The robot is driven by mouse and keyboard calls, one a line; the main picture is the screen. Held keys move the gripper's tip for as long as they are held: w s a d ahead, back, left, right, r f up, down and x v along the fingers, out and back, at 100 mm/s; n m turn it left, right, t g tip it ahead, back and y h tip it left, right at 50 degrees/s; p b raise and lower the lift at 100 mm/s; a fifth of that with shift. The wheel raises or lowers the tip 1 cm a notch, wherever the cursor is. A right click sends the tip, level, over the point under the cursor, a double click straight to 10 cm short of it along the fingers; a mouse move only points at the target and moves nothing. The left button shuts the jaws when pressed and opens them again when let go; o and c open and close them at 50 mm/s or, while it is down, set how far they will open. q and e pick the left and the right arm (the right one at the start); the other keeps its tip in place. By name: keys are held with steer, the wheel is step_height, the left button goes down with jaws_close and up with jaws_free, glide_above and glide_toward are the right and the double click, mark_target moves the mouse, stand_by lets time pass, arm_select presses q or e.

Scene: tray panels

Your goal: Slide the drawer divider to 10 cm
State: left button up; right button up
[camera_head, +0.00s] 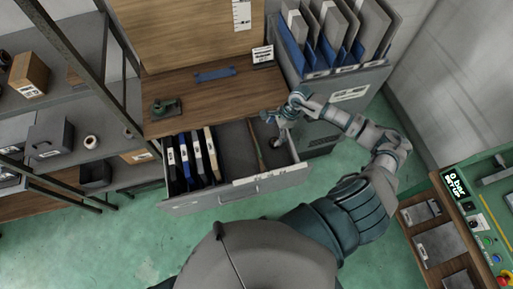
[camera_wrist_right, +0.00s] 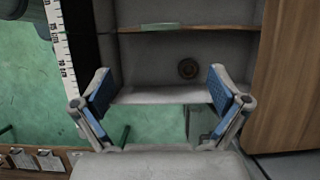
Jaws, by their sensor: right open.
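The open drawer (camera_head: 190,204) sits under the wooden worktop. Its divider (camera_head: 256,146) is a thin upright panel with a brown top edge, standing across the drawer right of the binders. In the right wrist view the divider (camera_wrist_right: 205,29) runs across the top, with a small green patch on its edge. A white ruler strip (camera_head: 271,174) lies along the drawer front and shows at left in the wrist view (camera_wrist_right: 60,50). My right gripper (camera_head: 277,138) is over the drawer's right compartment. Its fingers (camera_wrist_right: 163,88) are open and empty, apart from the divider. My left gripper is not in view.
Several binders (camera_head: 192,158) stand in the drawer's left part. A file cabinet (camera_head: 345,92) with folders stands at right. A green tool (camera_head: 165,107) rests on the worktop. Shelves (camera_head: 60,135) stand at left.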

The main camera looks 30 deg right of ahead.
mark_target(259, 149)
steer(key=p+x, duration=0.1)
steer(key=x, duration=1.3)
steer(key=shift+w+a+f, duration=0.15)
steer(key=shift+a+f, duration=0.15)
